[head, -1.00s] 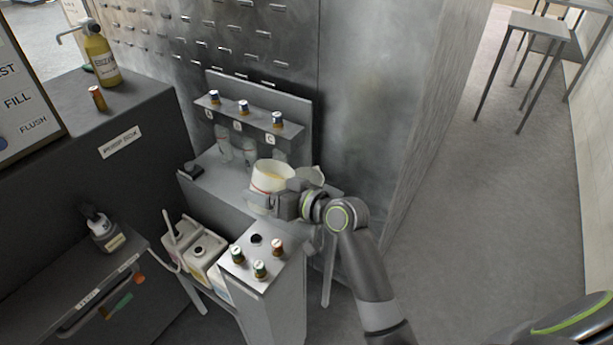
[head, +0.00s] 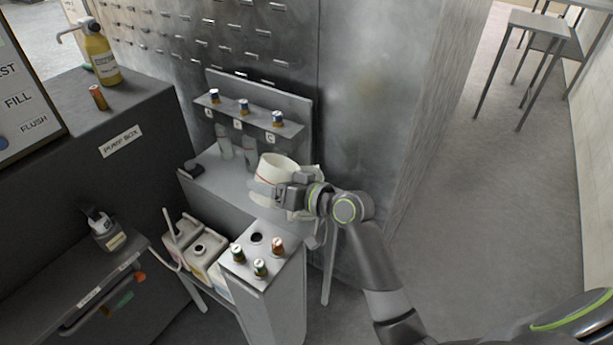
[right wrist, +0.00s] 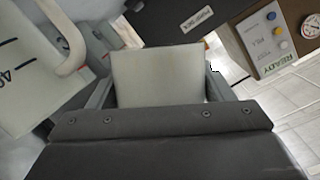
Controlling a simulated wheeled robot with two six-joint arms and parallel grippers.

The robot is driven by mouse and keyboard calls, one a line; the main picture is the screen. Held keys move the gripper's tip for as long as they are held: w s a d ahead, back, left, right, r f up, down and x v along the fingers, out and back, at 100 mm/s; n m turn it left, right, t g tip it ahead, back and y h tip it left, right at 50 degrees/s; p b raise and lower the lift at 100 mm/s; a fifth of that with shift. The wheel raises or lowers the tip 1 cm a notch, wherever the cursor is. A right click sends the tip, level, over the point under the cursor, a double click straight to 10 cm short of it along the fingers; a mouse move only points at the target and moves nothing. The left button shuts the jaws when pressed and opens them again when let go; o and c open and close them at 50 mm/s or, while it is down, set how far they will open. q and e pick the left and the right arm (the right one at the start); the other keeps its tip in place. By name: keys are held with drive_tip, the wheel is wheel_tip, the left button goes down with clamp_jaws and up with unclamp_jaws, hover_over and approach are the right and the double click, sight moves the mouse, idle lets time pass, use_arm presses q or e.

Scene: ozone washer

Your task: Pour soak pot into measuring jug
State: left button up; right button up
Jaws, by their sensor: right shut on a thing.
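The soak pot (head: 270,171), cream-white with a red band, is held above the grey bench and looks tilted to the right in the head view. My right gripper (head: 284,192) is shut on it. The pot's pale wall (right wrist: 156,76) shows between the fingers in the right wrist view. The measuring jug (right wrist: 28,72), white with dark graduation marks and a pale handle, stands close beside the pot at the left of that view. In the head view the jug is mostly hidden behind my gripper. The liquid inside either vessel cannot be seen. My left gripper is not in view.
A shelf with several small capped bottles (head: 244,107) is behind the pot, with clear bottles (head: 250,150) below it. A grey stand with several coloured caps (head: 261,267) is in front, beside white canisters (head: 204,250).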

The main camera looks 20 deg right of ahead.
drive_tip(key=shift+w+d+r+m, duration=0.15)
drive_tip(key=shift+d+r+m, duration=0.25)
drive_tip(key=shift+m, duration=0.1)
drive_tip(key=shift+d+r+m+y+p, duration=0.1)
drive_tip(key=shift+r+m+y+p, duration=0.4)
drive_tip(key=shift+m, duration=0.1)
idle(1.0)
drive_tip(key=shift+f+m+y+b, duration=0.3)
drive_tip(key=shift+m, duration=0.4)
idle(1.1)
drive_tip(key=shift+w+r+m+t+p, duration=0.1)
drive_tip(key=shift+r+m+t+p, duration=0.4)
drive_tip(key=shift+m, duration=0.3)
idle(0.8)
drive_tip(key=shift+d+f+m+y+b, duration=0.2)
drive_tip(key=shift+m+y+b, duration=0.25)
drive_tip(key=shift+m, duration=0.35)
idle(0.5)
drive_tip(key=shift+w+d+r+m+y, duration=0.3)
drive_tip(key=shift+d+r+m, duration=0.1)
drive_tip(key=shift+d+m, duration=0.25)
idle(0.6)
